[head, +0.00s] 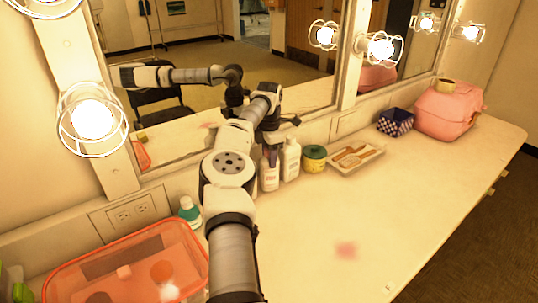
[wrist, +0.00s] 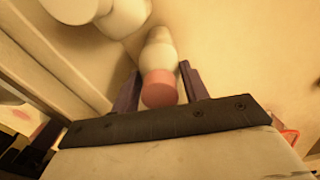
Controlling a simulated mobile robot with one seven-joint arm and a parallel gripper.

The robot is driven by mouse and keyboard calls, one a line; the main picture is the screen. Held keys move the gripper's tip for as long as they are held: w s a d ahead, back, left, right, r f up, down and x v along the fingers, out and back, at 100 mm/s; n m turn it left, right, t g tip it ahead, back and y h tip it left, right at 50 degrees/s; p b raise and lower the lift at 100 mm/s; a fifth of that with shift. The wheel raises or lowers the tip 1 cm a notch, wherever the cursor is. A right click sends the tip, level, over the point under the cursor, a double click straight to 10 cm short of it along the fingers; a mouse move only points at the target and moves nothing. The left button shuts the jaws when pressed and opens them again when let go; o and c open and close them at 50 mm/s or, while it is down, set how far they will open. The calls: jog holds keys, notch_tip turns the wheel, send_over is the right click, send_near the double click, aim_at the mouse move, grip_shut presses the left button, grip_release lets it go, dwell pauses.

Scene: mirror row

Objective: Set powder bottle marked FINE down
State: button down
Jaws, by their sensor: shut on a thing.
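My gripper (head: 269,154) is shut on a white powder bottle (head: 269,178) in the head view. The bottle looks upright, close to the counter near the mirror. I cannot tell whether its base touches the counter. Its label is too small to read. In the wrist view my gripper (wrist: 160,76) has a dark finger on each side of the bottle's pinkish cap (wrist: 159,88), with the pale body beyond it. A second white bottle (head: 292,160) stands just to the right in the head view.
A checkered box (head: 395,122) and pink case (head: 450,108) stand farther right.

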jog(key=c, duration=0.7)
grip_release()
notch_tip(320, 180, up, 12)
jog(key=shift+r+p, duration=0.15)
jog(key=shift+p, duration=0.8)
